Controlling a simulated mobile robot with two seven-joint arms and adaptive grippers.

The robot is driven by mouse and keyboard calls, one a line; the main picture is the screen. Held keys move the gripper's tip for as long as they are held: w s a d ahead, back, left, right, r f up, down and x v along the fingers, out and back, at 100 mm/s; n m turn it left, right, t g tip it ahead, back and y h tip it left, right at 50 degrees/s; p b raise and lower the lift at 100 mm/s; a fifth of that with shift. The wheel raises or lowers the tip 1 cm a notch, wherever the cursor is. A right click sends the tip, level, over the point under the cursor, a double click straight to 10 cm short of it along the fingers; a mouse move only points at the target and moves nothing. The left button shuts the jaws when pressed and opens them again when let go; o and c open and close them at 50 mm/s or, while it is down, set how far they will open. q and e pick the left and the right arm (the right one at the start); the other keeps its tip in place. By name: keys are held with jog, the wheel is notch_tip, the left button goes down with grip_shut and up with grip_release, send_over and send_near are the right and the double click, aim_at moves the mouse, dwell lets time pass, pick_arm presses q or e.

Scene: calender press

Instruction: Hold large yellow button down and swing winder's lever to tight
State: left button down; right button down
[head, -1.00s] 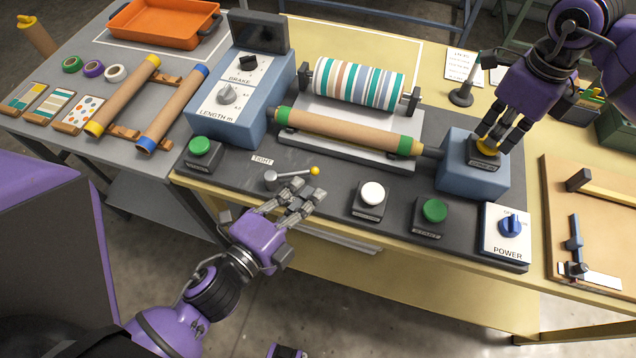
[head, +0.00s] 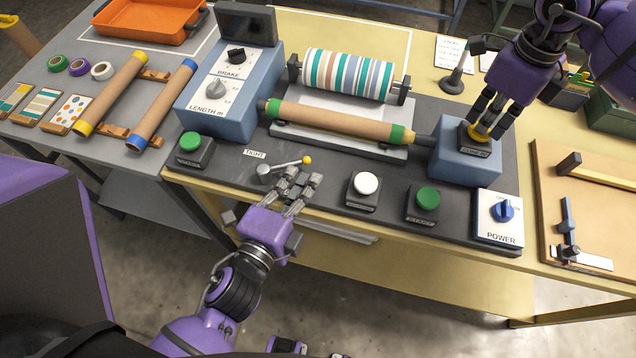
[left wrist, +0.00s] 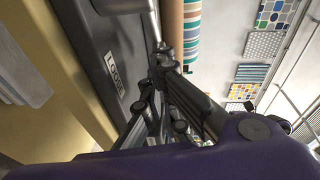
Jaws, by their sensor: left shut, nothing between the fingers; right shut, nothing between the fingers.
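The winder's lever (head: 287,165) is a thin metal arm on a round grey pivot, with a yellow ball at its right end. It points right, away from the TIGHT label (head: 254,154) on its left. My left gripper (head: 302,178) is shut and empty, just in front of the lever near the ball; I cannot tell whether they touch. The LOOSE label (left wrist: 115,82) shows in the left wrist view beside the fingers. The large yellow button (head: 479,131) sits on a blue box, mostly hidden by my right gripper (head: 481,130), whose shut fingertips are on it.
Behind the lever lie a cardboard tube (head: 335,119) and a striped roll (head: 348,75). A green button (head: 190,143), a white button (head: 366,184), another green button (head: 427,199) and the power switch (head: 503,210) line the front edge.

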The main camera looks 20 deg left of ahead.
aim_at(300, 161)
pick_arm(q)
jog(key=shift+w+f+n+y, duration=0.1)
jog(key=shift+w+n+y, duration=0.4)
jog(key=shift+y, duration=0.2)
jog(key=shift+w+a, duration=0.15)
jog(key=shift+w, duration=0.6)
jog(key=shift+w+a, duration=0.15)
jog(key=shift+w, duration=0.55)
jog(key=shift+w+a, duration=0.4)
jog(key=shift+w, duration=0.35)
jog(key=shift+w+a, duration=0.65)
jog(key=shift+w, duration=0.1)
jog(key=shift+s, duration=0.1)
